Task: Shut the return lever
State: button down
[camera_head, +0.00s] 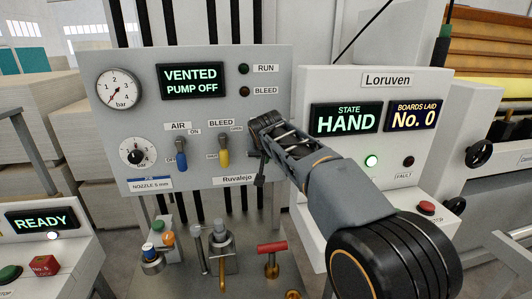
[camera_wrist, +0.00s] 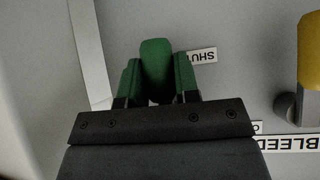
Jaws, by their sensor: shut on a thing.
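The return lever shows in the wrist view as a green handle (camera_wrist: 156,62). My gripper (camera_wrist: 155,85) is shut on it, with one finger on each side. The handle's rounded end sticks out past the fingers. A label reading "SHU", its last part hidden, is upside down in this view (camera_wrist: 201,56), close beside the handle's end. In the head view my gripper (camera_head: 264,132) is at the right edge of the grey Ruvalejo panel (camera_head: 200,110), and my arm hides the lever and its label there.
The yellow bleed lever (camera_head: 223,158) and the blue air lever (camera_head: 181,160) are left of my gripper, handles down. The panel display (camera_head: 190,80) reads "VENTED PUMP OFF". The Loruven cabinet (camera_head: 310,88) is close on the right, its display (camera_head: 344,119) reading "STATE HAND".

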jog(key=c, duration=0.8)
grip_release()
jog(key=shift+c, duration=0.2)
jog(key=shift+r, duration=0.1)
jog(key=v, duration=1.3)
jog(key=shift+s+r+b, duration=0.2)
jog(key=shift+s+b, duration=0.15)
jog(key=shift+b, duration=0.05)
jog(key=s+d+f+g+p, duration=0.1)
jog(key=s+d+f, duration=0.4)
jog(key=s+f, duration=0.5)
jog(key=s+d+f+g+p, duration=0.2)
jog(key=s+d+f+g, duration=0.2)
jog(key=s+f, duration=0.6)
notch_tip(320, 180, down, 4)
jog(key=shift+d+f+n+g, duration=0.1)
jog(key=shift+d+n+g, duration=0.25)
jog(key=shift+d, duration=0.7)
